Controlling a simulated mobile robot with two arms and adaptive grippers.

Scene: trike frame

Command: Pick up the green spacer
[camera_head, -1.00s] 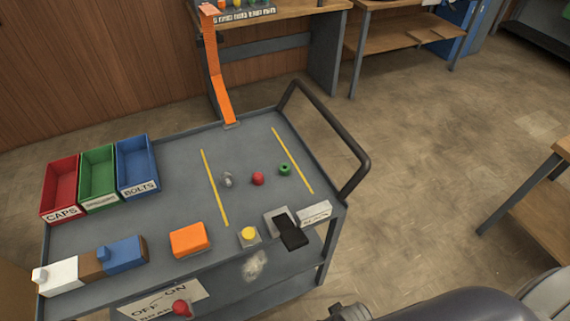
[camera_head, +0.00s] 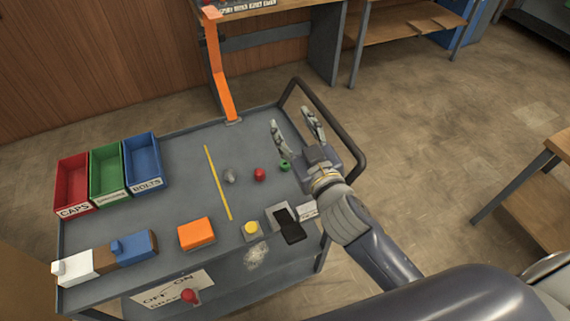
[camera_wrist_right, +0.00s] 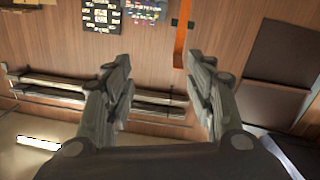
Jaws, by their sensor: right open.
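The green spacer (camera_head: 285,165) is a small round piece with a hole. It lies on the grey cart top (camera_head: 185,205), right of the red cap (camera_head: 260,174). My right gripper (camera_head: 292,128) is open and empty, raised above the cart near its far right side. In the head view its palm is just right of the spacer and its fingers point away toward the back. In the right wrist view the open fingers (camera_wrist_right: 163,80) have nothing between them, and the spacer is not seen. My left gripper is not in view.
A grey bolt (camera_head: 229,176) lies left of the red cap. Red, green and blue bins (camera_head: 143,163) stand at the left. An orange block (camera_head: 196,233), a yellow button (camera_head: 251,229) and a black switch (camera_head: 289,225) line the front. A dark handle (camera_head: 345,140) edges the right.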

